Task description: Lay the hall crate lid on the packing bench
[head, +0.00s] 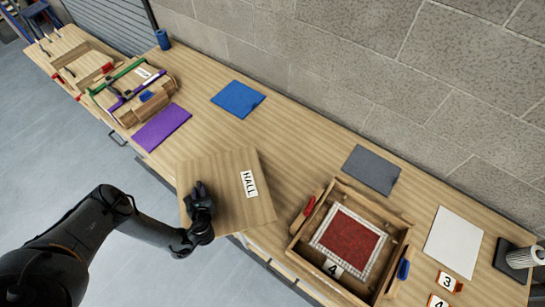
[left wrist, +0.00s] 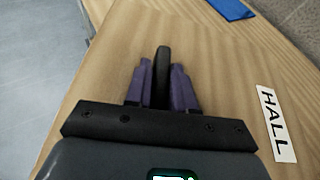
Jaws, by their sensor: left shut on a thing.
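The hall crate lid (head: 232,205) is a square wooden board with a white HALL label (head: 249,184). In the head view it overlaps the front edge of the packing bench (head: 290,150), near the middle; I cannot tell whether it touches the bench top. My left gripper (head: 200,196) is over the lid's left part. In the left wrist view its purple fingers (left wrist: 160,85) are shut on the dark upright handle (left wrist: 162,62) of the lid. The lid (left wrist: 215,75) fills much of that view. My right gripper is not in view.
An open crate (head: 300,243) with a red mosaic panel (head: 350,238) and a number 4 tag stands right of the lid. Purple (head: 162,127), blue (head: 238,98) and grey (head: 372,170) mats lie on the bench. A wooden carrier (head: 150,105) stands at the left. A wall runs behind.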

